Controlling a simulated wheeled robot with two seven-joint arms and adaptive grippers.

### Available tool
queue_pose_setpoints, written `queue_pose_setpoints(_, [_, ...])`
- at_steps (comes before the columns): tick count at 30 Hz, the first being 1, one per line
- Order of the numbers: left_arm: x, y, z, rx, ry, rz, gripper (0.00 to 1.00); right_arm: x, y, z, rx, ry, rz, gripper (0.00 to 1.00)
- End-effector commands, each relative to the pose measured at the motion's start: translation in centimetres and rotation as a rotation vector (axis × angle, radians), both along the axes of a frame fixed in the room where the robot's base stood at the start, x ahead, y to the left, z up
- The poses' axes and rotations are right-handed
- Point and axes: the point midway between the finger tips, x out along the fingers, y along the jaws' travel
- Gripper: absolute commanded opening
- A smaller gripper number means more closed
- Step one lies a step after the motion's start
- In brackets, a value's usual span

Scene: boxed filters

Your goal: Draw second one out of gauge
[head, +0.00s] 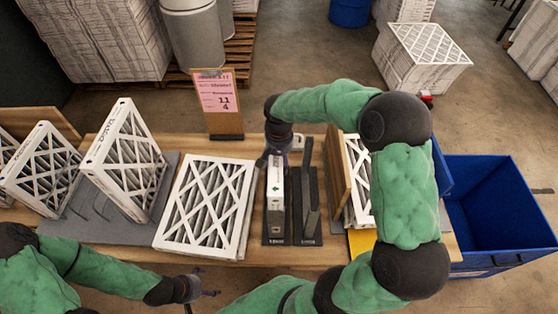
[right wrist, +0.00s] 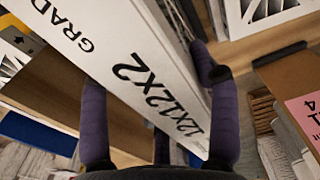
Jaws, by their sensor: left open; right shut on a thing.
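The gauge (head: 311,228) is a dark base with upright plates near the middle of the table. A narrow white-edged filter (head: 275,190) stands upright at its left slot; I cannot tell whether it still touches the base. My right gripper (head: 278,152) is shut on this filter's far end from above. In the right wrist view the filter (right wrist: 135,65) lies between the purple fingers (right wrist: 160,115), with "12x12x2" printed on its edge. My left gripper (head: 203,289) is open and empty, in front of the table's near edge.
Flat filters (head: 205,205) lie left of the gauge. Filters (head: 125,160) stand in a grey rack (head: 75,225) further left. A sign (head: 218,100) stands behind. A wooden board (head: 338,175) and another filter (head: 357,180) stand right. A blue bin (head: 500,210) is at far right.

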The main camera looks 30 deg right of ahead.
Motion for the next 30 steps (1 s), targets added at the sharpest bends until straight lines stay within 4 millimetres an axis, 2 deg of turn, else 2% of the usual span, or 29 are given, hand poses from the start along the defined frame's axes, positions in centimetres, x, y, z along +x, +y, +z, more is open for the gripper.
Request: queue_pose_setpoints(30, [0.0,0.0,1.7,0.000,0.000,0.000,0.85,0.0,0.0,2.7,0.000,-0.001,0.000,0.19])
